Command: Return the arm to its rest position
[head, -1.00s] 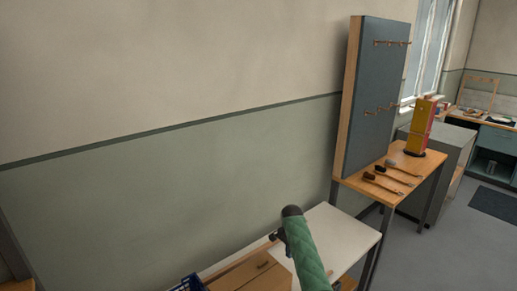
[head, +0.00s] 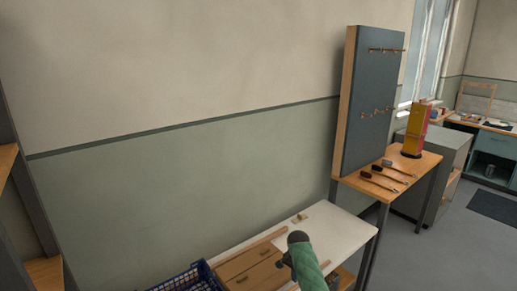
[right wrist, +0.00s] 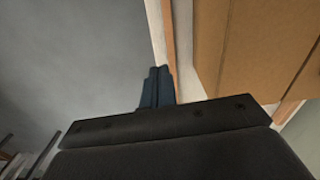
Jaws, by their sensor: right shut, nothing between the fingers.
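My right arm, in a green padded sleeve, rises from the bottom of the head view in front of the white bench. My right gripper (head: 287,259) shows there only as a small dark part beside the arm's rounded grey end. In the right wrist view, the blue fingers of this gripper (right wrist: 158,88) are together, shut and empty. They point toward the edge of a wooden board, and I cannot tell how far apart they are from it. My left gripper is not in view.
A white bench (head: 345,233) carries a wooden box (head: 250,270) and, at front left, a blue crate (head: 187,280). A small tan block (head: 301,217) lies near its back. Beyond stand a pegboard (head: 375,105), brushes (head: 384,180) and a red-yellow box (head: 416,130) on a wooden table.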

